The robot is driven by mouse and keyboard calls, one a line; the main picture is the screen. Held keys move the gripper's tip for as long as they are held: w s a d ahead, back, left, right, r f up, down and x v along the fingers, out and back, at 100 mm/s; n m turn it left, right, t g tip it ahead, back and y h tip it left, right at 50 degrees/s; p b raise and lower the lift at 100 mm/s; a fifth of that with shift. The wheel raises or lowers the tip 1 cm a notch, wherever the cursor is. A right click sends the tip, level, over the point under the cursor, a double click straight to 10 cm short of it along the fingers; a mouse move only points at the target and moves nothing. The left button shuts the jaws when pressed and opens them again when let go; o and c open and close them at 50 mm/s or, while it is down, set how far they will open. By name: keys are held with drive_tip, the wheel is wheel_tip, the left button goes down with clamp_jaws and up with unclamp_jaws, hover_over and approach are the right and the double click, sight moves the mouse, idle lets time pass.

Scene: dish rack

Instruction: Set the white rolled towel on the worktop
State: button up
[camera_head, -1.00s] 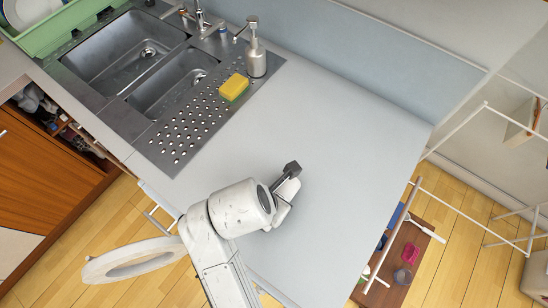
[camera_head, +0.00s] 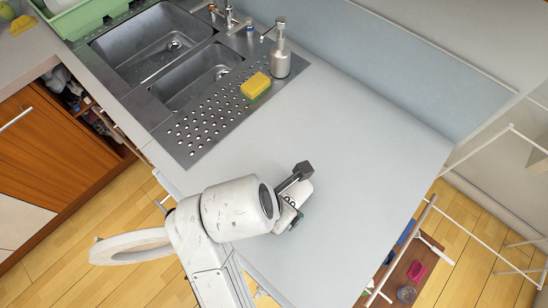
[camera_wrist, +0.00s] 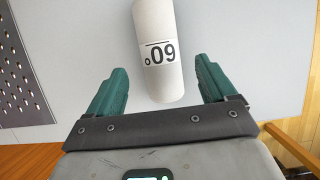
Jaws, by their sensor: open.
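The white rolled towel (camera_wrist: 158,25) shows in the wrist view as a white cylinder with a printed label. It lies lengthwise between the two teal fingers of my gripper (camera_wrist: 160,65), above or on the pale grey worktop (camera_wrist: 235,25). A gap shows on each side of the towel, so the fingers are open and apart from it. In the head view my gripper (camera_head: 298,205) is low over the worktop (camera_head: 365,150), right of the drainboard. The towel there is mostly hidden by the gripper and wrist. I cannot tell exactly whether it touches the worktop.
A perforated steel drainboard (camera_head: 205,125) with a yellow sponge (camera_head: 256,85) and a soap dispenser (camera_head: 280,55) lies up-left, beside the sinks (camera_head: 195,75). A white rack (camera_head: 470,165) stands off the right edge. The worktop's middle and right are clear.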

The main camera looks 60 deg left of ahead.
drive_tip(key=v, duration=0.3)
drive_tip(key=shift+s+r, duration=0.1)
drive_tip(key=shift+p+v, duration=0.65)
drive_tip(key=shift+v, duration=0.35)
drive_tip(key=shift+r, duration=0.1)
drive_tip(key=shift+c, duration=0.3)
clamp_jaws()
idle(0.9)
